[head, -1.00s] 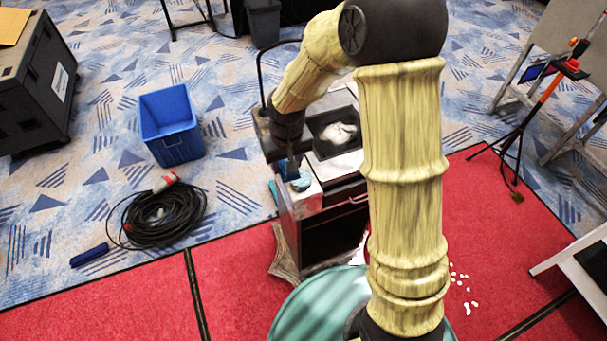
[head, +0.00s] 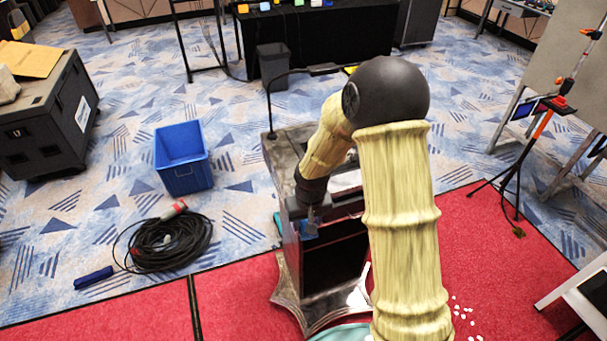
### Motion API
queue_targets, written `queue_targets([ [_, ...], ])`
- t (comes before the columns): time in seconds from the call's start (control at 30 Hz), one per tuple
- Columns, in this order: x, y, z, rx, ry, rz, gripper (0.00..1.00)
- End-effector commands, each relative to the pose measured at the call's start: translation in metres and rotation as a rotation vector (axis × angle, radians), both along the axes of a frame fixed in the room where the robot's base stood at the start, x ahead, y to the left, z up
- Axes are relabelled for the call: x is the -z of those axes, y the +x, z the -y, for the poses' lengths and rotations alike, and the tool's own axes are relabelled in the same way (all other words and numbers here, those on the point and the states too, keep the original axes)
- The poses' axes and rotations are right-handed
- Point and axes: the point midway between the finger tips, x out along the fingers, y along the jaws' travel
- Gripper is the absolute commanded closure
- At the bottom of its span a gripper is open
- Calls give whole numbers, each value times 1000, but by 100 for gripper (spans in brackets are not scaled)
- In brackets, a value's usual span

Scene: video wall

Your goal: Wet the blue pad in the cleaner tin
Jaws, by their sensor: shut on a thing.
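My gripper (head: 312,214) points down at the front left of the dark cart (head: 284,215). It is shut on the blue pad (head: 309,231), of which a small blue patch shows below the fingers. I cannot make out the cleaner tin in the current head view. My arm covers part of the cart's top and right side. I cannot tell whether the pad touches anything below it.
A blue bin (head: 183,163) stands left of the cart. A coiled black cable (head: 165,243) and a dark blue bar (head: 93,278) lie on the floor. A black case (head: 45,122) is at left. A tripod (head: 517,165) stands right.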

Motion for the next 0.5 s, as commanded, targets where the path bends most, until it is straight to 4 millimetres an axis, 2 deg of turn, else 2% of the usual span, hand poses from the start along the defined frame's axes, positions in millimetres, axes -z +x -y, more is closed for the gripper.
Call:
queue_targets([
  [0.37, 67, 7, 38, 81, 1, -5, 74],
  [0.5, 103, 6, 59, 120, -4, -6, 74],
])
